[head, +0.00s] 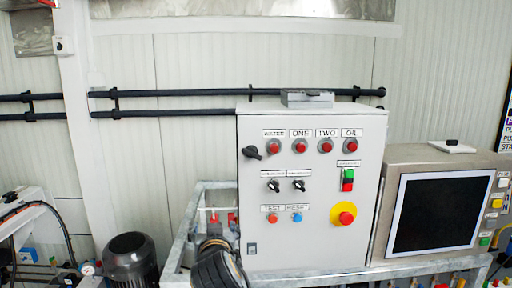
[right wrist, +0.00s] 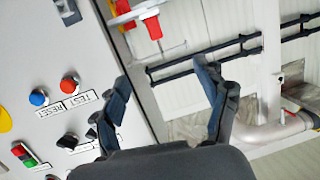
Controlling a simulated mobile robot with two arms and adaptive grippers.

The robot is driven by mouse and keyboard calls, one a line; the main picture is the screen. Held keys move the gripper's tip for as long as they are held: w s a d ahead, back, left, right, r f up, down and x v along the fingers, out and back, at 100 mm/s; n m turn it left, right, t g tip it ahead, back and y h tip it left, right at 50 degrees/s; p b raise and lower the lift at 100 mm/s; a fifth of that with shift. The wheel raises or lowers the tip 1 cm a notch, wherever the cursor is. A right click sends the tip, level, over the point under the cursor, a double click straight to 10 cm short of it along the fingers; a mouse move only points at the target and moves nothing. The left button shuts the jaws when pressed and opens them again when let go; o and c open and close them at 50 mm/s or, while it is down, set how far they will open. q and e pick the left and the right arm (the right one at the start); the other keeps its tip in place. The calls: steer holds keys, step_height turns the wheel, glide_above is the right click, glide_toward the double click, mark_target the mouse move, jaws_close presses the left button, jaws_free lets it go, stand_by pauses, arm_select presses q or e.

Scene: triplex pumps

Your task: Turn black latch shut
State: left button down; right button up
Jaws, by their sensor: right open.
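The black latch (head: 252,152) is a small turn handle on the upper left of the grey control panel (head: 310,240), below and left of the WATER label. Its grip lies slanted, close to level, in the head view. My right gripper (right wrist: 165,85) shows in the right wrist view, open, with nothing between its fingers. The panel's side edge runs past its left finger. The latch cannot be made out in the right wrist view; the gripper may hide it. My left gripper is not in view.
The panel carries two black selector knobs (head: 286,185), red and blue lights, and a yellow-ringed red button (head: 344,215). Dark pipes (head: 170,112) run along the wall. A monitor (head: 440,215) stands at right.

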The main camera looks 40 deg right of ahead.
steer(key=s+d+r+m+t+h+p, duration=0.1)
steer(key=s+r+m, duration=0.1)
steer(key=s+r, duration=0.35)
steer(key=s+d+r+m+h, duration=0.1)
steer(key=s+r+m, duration=0.15)
steer(key=r, duration=0.55)
steer(key=m+h, duration=0.1)
steer(key=m, duration=0.1)
glide_toward(253, 153)
steer(key=p+x, duration=0.5)
steer(key=x, duration=0.3)
steer(key=shift+d, duration=0.1)
steer(key=shift+w+d+t+p, duration=0.25)
steer(key=shift+w+t+p, duration=0.05)
steer(key=shift+w, duration=0.2)
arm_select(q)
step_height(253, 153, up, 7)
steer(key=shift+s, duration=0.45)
arm_select(e)
steer(key=shift+f, duration=0.1)
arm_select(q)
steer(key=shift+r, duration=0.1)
